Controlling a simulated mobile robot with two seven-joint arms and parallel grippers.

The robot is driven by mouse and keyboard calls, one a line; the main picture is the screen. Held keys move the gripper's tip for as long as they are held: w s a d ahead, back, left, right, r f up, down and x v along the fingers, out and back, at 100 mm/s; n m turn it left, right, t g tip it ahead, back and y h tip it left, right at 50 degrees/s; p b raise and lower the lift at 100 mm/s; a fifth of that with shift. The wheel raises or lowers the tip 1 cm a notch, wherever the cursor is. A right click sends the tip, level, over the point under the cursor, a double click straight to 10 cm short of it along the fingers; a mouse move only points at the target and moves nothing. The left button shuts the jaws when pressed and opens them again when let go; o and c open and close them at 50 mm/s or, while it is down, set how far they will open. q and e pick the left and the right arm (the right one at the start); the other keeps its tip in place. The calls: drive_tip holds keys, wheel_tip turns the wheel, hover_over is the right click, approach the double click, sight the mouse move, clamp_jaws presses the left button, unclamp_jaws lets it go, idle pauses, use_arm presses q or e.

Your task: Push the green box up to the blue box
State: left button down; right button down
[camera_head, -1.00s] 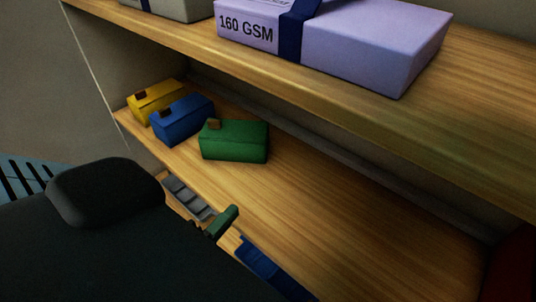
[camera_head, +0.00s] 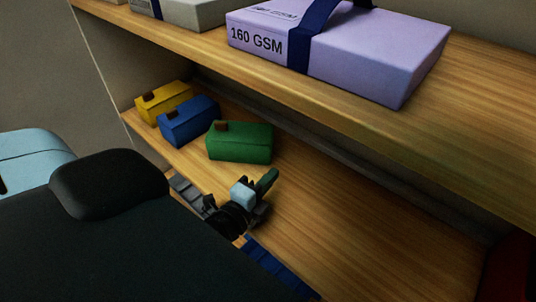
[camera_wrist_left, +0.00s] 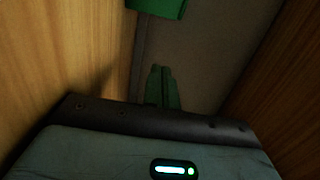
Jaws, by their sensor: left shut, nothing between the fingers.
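The green box (camera_head: 243,145) lies on the lower wooden shelf, with a small brown tab on top. The blue box (camera_head: 188,123) is to its left and slightly behind; whether they touch is hard to tell. My left gripper (camera_head: 268,179) is shut and empty, reaching over the shelf just in front of the green box's right end, apart from it. In the left wrist view its closed green fingertips (camera_wrist_left: 161,72) point toward the green box (camera_wrist_left: 160,6), whose edge shows at the top. My right gripper is not in view.
A yellow box (camera_head: 163,101) stands left of the blue box. An upper shelf (camera_head: 330,88) with a lilac paper pack (camera_head: 360,58) hangs above. The shelf right of the green box is clear. A dark red thing (camera_head: 514,268) is at the far right.

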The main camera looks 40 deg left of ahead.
sight(270, 157)
use_arm(q)
drive_tip(key=w, duration=0.3)
drive_tip(key=w+p, duration=0.1)
drive_tip(key=w, duration=0.3)
drive_tip(key=shift+w+a+r, duration=0.15)
drive_tip(key=shift+w, duration=0.1)
drive_tip(key=a, duration=0.1)
drive_tip(key=s+a, duration=0.1)
drive_tip(key=shift+s+a, duration=0.15)
drive_tip(key=shift+a, duration=0.15)
drive_tip(key=shift+s+a, duration=0.2)
drive_tip(key=shift+a, duration=0.35)
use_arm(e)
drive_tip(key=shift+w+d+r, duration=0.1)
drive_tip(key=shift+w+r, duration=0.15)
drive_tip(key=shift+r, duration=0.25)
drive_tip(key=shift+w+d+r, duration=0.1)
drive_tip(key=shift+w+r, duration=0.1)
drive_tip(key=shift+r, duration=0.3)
